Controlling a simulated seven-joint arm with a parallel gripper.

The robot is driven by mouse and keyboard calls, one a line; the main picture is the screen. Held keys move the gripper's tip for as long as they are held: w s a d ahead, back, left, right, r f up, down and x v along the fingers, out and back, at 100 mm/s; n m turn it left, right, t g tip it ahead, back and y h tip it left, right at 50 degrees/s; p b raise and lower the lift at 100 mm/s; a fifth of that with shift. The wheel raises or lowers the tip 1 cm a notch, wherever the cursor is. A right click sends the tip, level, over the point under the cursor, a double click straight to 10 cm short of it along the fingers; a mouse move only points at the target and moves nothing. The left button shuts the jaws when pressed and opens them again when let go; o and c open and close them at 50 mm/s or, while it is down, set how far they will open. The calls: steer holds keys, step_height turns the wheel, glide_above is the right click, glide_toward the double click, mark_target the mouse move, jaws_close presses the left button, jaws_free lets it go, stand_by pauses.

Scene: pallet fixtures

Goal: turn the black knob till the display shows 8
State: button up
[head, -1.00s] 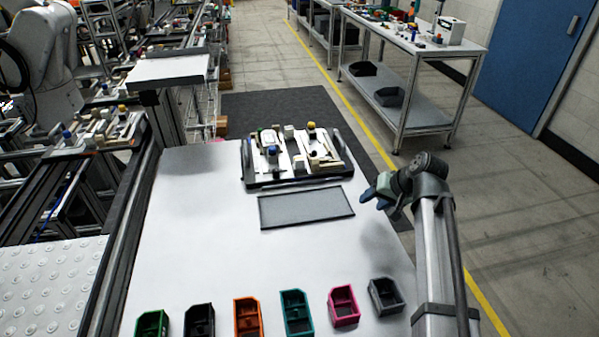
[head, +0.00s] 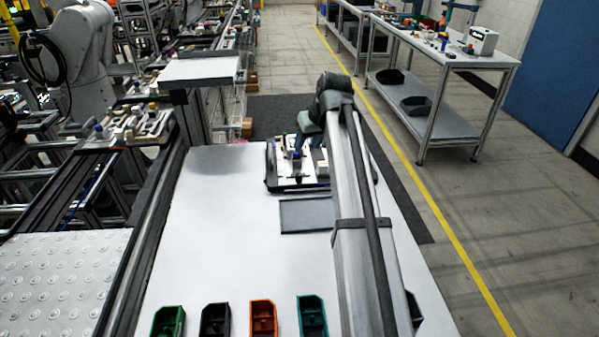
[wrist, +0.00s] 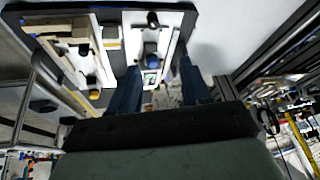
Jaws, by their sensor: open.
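The pallet (head: 300,186) with its fixtures stands at the far end of the white table, its right part hidden behind my arm. In the wrist view, a white fixture carries a small greenish display (wrist: 152,78), with a blue part (wrist: 153,60) and a dark round knob (wrist: 152,47) beside it. I cannot read the display. My gripper (wrist: 158,68) is open, its two dark blue fingers on either side of the display in the picture. I cannot tell whether they touch anything. In the head view my gripper (head: 303,134) is above the pallet.
A flat grey mat (head: 304,216) lies before the pallet. Green (head: 167,322), black (head: 214,320), orange (head: 263,318) and teal (head: 312,316) bins line the near edge. The table's left half is clear. In the wrist view, a second fixture has a yellow button (wrist: 94,94).

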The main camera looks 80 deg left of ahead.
mark_target(299, 174)
steer(key=a+f+n, duration=0.1)
steer(key=f, duration=0.3)
steer(key=s+a+f+n, duration=0.1)
steer(key=f, duration=0.3)
steer(key=s+a+f, duration=0.1)
steer(key=f, duration=0.4)
steer(key=shift+a+f+n, duration=0.1)
steer(key=shift+a+n, duration=0.25)
steer(key=shift+n, duration=0.05)
jaws_close()
stand_by(0.3)
